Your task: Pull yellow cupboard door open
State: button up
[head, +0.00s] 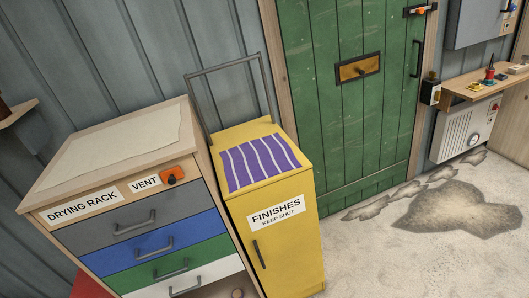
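The yellow cupboard (296,192) stands in the middle of the head view, labelled "FINISHES KEEP SHUT". Its door (287,255) faces the front and looks shut. A dark upright handle (259,254) sits near the door's left edge, below the label (276,213). The lower part of the door runs out of the bottom of the picture. A purple and white striped cloth (262,162) lies on the cupboard top. My gripper does not show in this view.
A drying rack (52,192) with grey, blue, green and white drawers stands close against the cupboard's left side. A green plank door (350,110) is behind. Pale floor (385,268) with dark stains lies open to the right. A wall shelf (480,84) holds small items.

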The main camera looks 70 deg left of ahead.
aim_at(277, 223)
jog(key=u, duration=3.1)
jog(key=k, duration=0.85)
jog(key=z, duration=1)
jog(key=i, duration=0.7)
